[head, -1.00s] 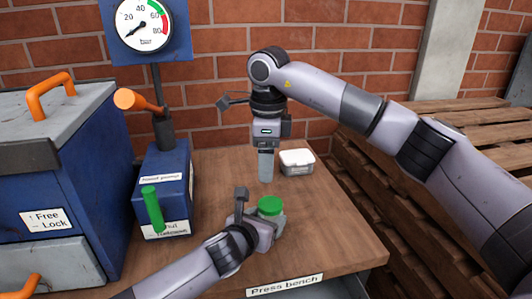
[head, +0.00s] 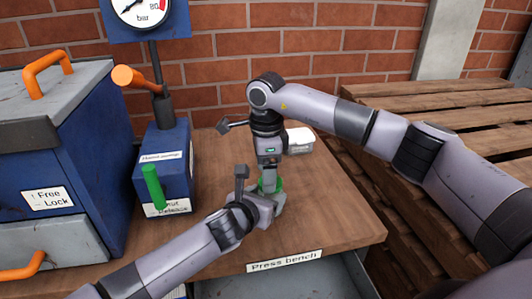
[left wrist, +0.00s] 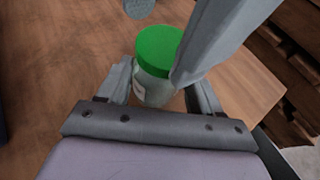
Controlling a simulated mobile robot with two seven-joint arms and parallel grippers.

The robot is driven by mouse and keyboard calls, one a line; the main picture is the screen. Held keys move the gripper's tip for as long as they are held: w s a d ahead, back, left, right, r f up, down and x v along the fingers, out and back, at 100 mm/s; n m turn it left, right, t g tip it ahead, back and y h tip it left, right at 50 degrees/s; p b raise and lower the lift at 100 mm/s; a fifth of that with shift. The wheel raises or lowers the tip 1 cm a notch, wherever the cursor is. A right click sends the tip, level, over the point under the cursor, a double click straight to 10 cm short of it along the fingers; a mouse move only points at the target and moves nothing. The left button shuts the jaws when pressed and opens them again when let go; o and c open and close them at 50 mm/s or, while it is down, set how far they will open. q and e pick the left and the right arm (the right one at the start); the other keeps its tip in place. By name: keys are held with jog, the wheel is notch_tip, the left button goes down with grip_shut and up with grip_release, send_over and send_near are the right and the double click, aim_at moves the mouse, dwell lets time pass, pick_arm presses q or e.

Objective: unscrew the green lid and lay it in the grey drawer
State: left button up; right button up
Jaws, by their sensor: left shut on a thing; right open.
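The green lid (head: 279,184) sits on a small pale jar near the front of the press bench. In the left wrist view the lid (left wrist: 158,46) is on top of the jar (left wrist: 152,90), which stands upright. My left gripper (head: 268,208) is shut on the jar's body below the lid. My right gripper (head: 268,184) points down at the lid, open, with its fingers hiding part of it. In the left wrist view one grey finger passes close in front of the lid. A grey drawer front (head: 62,240) with an orange handle is at the lower left.
A blue box (head: 163,180) with green and orange levers stands left of the jar. A white container (head: 300,141) is behind my right gripper. A blue cabinet (head: 85,150) fills the left; wooden pallets (head: 450,120) lie right. The bench's right side is clear.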

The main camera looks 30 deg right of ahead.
jog(key=shift+f, duration=0.8)
jog(key=c, duration=1.1)
